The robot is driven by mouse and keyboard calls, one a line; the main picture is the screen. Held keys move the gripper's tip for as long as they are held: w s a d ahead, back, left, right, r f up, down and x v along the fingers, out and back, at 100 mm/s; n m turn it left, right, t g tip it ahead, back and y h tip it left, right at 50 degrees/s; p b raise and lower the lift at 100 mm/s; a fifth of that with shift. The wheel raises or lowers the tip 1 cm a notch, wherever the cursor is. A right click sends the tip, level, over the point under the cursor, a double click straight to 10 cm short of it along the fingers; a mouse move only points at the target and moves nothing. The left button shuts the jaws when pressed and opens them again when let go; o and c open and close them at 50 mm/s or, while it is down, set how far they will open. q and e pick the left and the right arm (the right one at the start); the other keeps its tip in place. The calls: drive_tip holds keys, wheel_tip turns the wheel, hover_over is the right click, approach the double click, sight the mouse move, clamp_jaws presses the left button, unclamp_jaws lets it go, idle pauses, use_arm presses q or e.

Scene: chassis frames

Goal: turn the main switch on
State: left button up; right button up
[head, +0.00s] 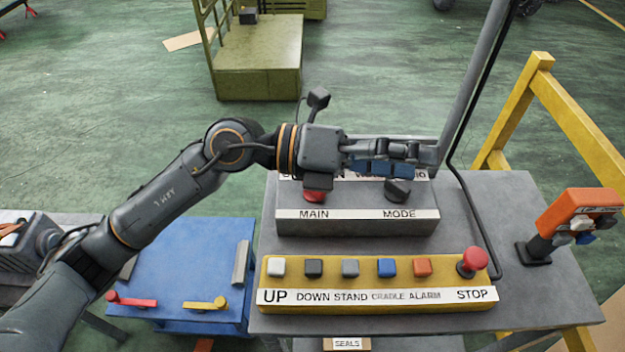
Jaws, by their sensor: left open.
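The main switch, a red knob (314,195), sits on the grey control box (357,228) above the label MAIN. Its upper part is partly hidden beneath my left arm's wrist, so I cannot tell which way it points. My left gripper (422,158) reaches in from the left, above the back of the box. Its fingers point right, past the red knob and over the dark MODE knob (398,190). It is open and seems to hold nothing. My right gripper is out of view.
A yellow button panel (378,272) with a red STOP button (472,262) lies in front of the box. A grey pole (475,75) and cable rise beside my fingers. An orange device (577,212) stands right, before a yellow rail. A blue table (190,270) is left.

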use_arm(q)
wheel_tip(320, 180, down, 5)
drive_tip(key=w+a+m+y, duration=0.1)
drive_tip(key=a+m+y, duration=0.1)
drive_tip(key=y, duration=0.2)
drive_tip(key=t+y+p, duration=0.5)
drive_tip(key=y, duration=0.5)
hover_over(310, 195)
drive_tip(key=shift+n, duration=0.3)
wheel_tip(310, 195, down, 16)
drive_tip(key=shift+x, duration=0.75)
drive_tip(key=c, duration=1.2)
drive_tip(key=shift+o, duration=0.2)
